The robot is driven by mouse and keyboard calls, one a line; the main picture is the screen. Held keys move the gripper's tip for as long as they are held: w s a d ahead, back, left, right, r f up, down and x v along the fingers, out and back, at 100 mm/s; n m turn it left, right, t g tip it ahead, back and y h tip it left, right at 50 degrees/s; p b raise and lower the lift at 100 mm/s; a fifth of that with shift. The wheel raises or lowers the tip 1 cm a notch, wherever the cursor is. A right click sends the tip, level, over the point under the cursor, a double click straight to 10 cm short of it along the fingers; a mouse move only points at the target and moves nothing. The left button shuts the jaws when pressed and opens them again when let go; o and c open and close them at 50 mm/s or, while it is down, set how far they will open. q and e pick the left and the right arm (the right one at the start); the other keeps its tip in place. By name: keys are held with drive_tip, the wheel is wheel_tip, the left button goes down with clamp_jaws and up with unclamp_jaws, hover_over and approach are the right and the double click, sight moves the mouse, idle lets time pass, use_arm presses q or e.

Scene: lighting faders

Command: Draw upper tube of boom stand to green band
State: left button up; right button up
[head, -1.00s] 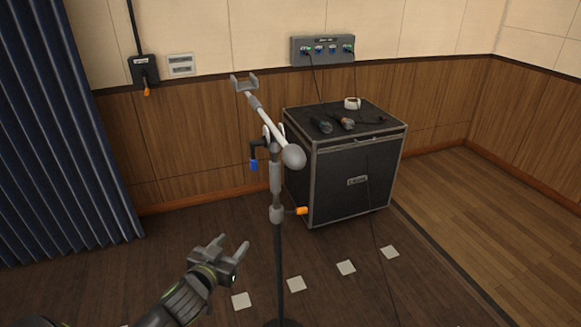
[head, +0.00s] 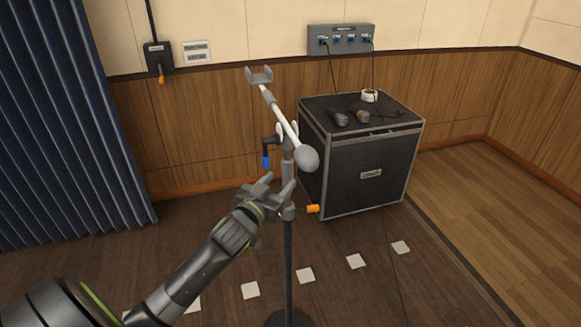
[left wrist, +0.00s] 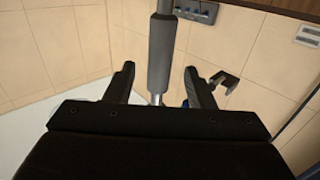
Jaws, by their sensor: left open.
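The boom stand stands upright on the floor, with a black lower tube (head: 288,255) and a clutch with an orange lever (head: 312,209). Above the clutch is the grey sleeve of the upper part (head: 288,172). The pale boom (head: 283,118) slants across the top, with a round grey counterweight (head: 307,158), a blue lever (head: 266,161) and a forked cradle (head: 259,77). My left gripper (head: 279,189) is open at the stand, just above the clutch. In the left wrist view the sleeve (left wrist: 161,55) runs between its spread fingers (left wrist: 160,88), apparently touching neither. I see no green band.
A black flight case (head: 365,175) stands behind the stand on the right, with microphones and a tape roll (head: 370,95) on top. A wall panel (head: 341,39) has cables plugged in. A blue curtain (head: 70,120) hangs at left. Pale floor squares (head: 305,275) lie around the stand.

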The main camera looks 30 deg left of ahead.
sight(291, 170)
use_arm(q)
drive_tip(key=w, duration=0.4)
drive_tip(key=w+p, duration=0.1)
drive_tip(key=w, duration=0.1)
drive_tip(key=shift+w+a, duration=0.25)
drive_tip(key=shift+w, duration=0.15)
clamp_jaws()
